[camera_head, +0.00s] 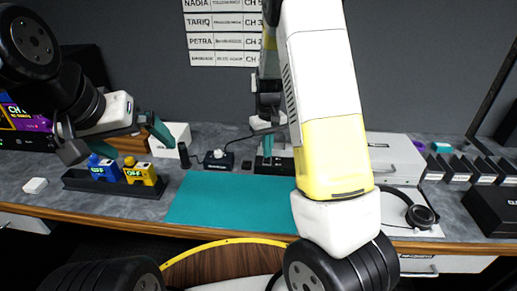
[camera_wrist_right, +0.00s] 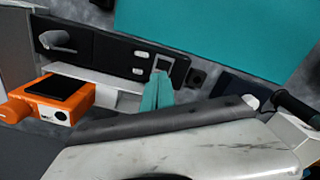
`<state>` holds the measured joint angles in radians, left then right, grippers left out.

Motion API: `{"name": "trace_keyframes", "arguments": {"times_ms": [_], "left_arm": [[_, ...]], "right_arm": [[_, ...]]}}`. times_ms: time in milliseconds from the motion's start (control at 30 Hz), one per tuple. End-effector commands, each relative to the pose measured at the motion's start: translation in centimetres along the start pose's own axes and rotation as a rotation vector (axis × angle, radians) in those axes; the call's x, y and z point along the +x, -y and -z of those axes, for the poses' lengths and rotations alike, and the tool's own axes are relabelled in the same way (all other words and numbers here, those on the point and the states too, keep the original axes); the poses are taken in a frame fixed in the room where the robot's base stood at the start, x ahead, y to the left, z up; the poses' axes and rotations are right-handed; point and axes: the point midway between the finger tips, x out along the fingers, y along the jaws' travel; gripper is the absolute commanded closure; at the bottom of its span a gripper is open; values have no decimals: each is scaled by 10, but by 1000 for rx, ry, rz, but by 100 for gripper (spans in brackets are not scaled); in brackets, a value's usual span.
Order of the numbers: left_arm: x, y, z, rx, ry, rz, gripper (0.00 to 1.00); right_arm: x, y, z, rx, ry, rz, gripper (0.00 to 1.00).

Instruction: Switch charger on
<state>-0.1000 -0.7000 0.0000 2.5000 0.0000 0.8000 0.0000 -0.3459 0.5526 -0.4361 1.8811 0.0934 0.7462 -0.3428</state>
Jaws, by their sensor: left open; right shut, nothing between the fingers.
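A long black unit, which looks like the charger (camera_head: 272,167), lies behind the teal mat, partly hidden by my right arm. In the right wrist view the charger (camera_wrist_right: 112,52) shows dark slots, small white parts and a pale-framed switch-like part (camera_wrist_right: 163,62) near one end. Whether that part is on or off cannot be told. My right gripper (camera_head: 267,146) is shut and empty. Its teal fingertips (camera_wrist_right: 158,90) point down close to the framed part; contact cannot be told. My left gripper (camera_head: 133,135) is open and empty above the black tray at the left.
The teal mat (camera_head: 215,205) is clear. The black tray (camera_head: 110,186) holds blue and yellow packs marked OFF. An orange device (camera_wrist_right: 62,97) stands beside the charger. A black plug strip (camera_head: 218,160) with cables is left of it. Headphones (camera_head: 420,216) lie at the right.

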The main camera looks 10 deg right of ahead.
Motion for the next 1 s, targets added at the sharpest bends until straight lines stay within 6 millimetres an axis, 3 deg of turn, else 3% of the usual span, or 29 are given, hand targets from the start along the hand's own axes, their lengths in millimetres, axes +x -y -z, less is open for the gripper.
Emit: {"name": "trace_keyframes", "arguments": {"times_ms": [367, 1000], "left_arm": [[0, 0, 0, 0, 0, 0, 0], [0, 0, 0, 0, 0, 0, 0]], "right_arm": [[1, 0, 0, 0, 1, 1, 100], [-50, 1, 0, -2, 0, 1, 100]]}}
